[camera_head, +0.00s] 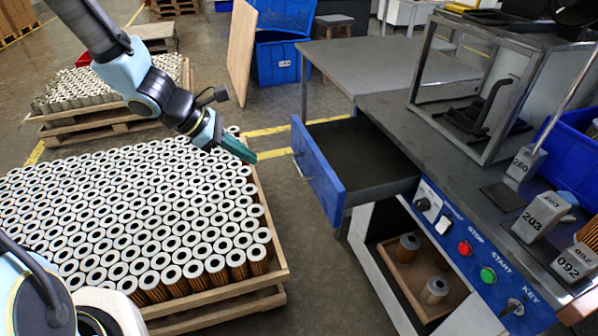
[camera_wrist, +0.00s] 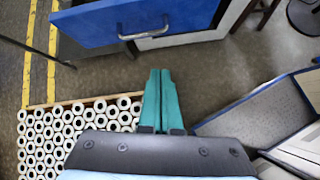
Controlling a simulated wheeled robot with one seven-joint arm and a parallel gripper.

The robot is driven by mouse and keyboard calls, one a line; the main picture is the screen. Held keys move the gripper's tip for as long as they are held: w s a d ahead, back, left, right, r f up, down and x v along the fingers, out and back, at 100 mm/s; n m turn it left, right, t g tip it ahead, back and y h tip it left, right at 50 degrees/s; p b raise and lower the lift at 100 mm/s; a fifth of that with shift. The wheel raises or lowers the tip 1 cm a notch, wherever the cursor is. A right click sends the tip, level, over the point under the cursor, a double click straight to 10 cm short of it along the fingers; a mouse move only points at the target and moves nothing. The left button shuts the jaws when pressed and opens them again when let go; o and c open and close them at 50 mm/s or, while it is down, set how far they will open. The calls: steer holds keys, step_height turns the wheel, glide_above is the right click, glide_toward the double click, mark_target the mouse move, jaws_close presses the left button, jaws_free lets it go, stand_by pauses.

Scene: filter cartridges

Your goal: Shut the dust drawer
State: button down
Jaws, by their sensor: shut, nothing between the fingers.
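The dust drawer (camera_head: 331,179) has a blue front and a dark inside, and it stands pulled out from the workbench. Its blue front with a metal handle also shows at the top of the wrist view (camera_wrist: 145,20). My gripper (camera_head: 250,156) has teal fingers and is shut and empty. It is to the left of the drawer front, apart from it, above the edge of the cartridge pallet. In the wrist view my gripper (camera_wrist: 159,72) points toward the drawer front, with floor visible between them.
A pallet of filter cartridges (camera_head: 140,220) fills the lower left. The workbench (camera_head: 400,110) carries a metal-framed machine (camera_head: 490,90) and numbered blocks (camera_head: 540,215). Its blue panel (camera_head: 475,255) has buttons. A lower shelf tray (camera_head: 405,280) holds cartridges. Floor shows between pallet and drawer.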

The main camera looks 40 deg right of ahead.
mark_target(377, 162)
steer(key=s+d+f+n, duration=0.1)
steer(key=d+f, duration=0.1)
steer(key=d, duration=0.2)
steer(key=s+d+f+n+h, duration=0.1)
steer(key=s+d+f, duration=0.1)
steer(key=d+f, duration=0.1)
steer(key=s+d+f+n, duration=0.1)
steer(key=d+f, duration=0.1)
steer(key=d, duration=0.3)
steer(key=shift+s+d+f+b, duration=0.2)
steer(key=shift+d+f+b, duration=0.05)
steer(key=shift+f+b, duration=0.1)
steer(key=s+d, duration=0.2)
steer(key=d, duration=0.4)
steer(key=s+d+b, duration=0.1)
steer(key=s+d, duration=0.2)
steer(key=d, duration=0.4)
steer(key=s+d+b, duration=0.1)
steer(key=s+d, duration=0.1)
steer(key=d, duration=0.5)
steer(key=shift+s, duration=0.4)
steer(key=shift+s+d+r, duration=0.1)
steer(key=shift+s+d, duration=0.05)
steer(key=shift+d, duration=0.05)
